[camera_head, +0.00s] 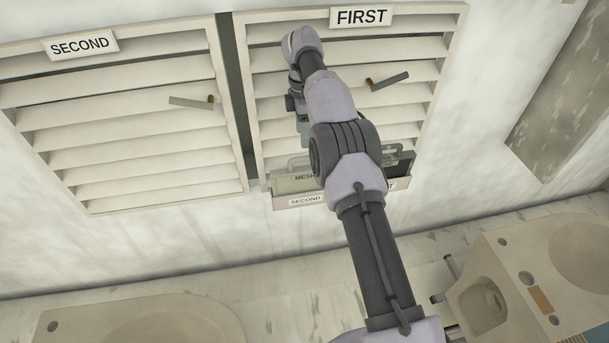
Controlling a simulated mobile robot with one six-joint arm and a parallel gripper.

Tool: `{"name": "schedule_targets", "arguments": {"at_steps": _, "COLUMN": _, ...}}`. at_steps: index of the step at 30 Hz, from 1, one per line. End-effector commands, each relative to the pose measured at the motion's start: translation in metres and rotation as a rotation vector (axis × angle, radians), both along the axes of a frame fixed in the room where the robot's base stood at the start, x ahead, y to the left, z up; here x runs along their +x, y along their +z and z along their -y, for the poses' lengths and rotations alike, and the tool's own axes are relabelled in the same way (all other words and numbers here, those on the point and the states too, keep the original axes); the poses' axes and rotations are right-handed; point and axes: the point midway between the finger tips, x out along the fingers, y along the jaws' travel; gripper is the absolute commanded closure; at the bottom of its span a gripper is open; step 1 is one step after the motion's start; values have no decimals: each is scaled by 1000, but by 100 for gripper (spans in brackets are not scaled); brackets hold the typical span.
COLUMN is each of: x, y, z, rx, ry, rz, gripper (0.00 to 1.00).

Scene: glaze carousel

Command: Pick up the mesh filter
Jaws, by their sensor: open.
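The mesh filter (291,183) is a flat, pale grey-green panel with a handle on top and lettering that reads "MESH" before my arm cuts it off. It stands in the left part of a narrow rack, above a label reading "SECOND". My arm hides its right end. My gripper (304,132) is above the filter, partly hidden behind my own arm. It is open, and I see nothing held in it. I cannot tell the exact gap between the fingertips and the filter's handle.
The rack (308,204) also holds a dark filter (401,164) at right, partly covered by my arm. Behind stand louvred panels marked "FIRST" (446,60) and "SECOND" (120,130), each with a small lever. Pale basin-like fixtures (140,325) line the bottom.

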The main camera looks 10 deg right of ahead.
Motion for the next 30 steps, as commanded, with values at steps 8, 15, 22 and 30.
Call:
{"name": "schedule_targets", "arguments": {"at_steps": 8, "x": -1, "y": -89, "z": 0, "rx": 1, "ry": -1, "rz": -3, "gripper": 49}}
{"name": "schedule_targets", "arguments": {"at_steps": 15, "x": -1, "y": -120, "z": 2, "rx": 1, "ry": -3, "rz": -3, "gripper": 49}}
{"name": "schedule_targets", "arguments": {"at_steps": 22, "x": -1, "y": -155, "z": 5, "rx": 1, "ry": -4, "rz": 0, "gripper": 49}}
{"name": "schedule_targets", "arguments": {"at_steps": 30, "x": -1, "y": -156, "z": 4, "rx": 1, "ry": -4, "rz": 1, "gripper": 61}}
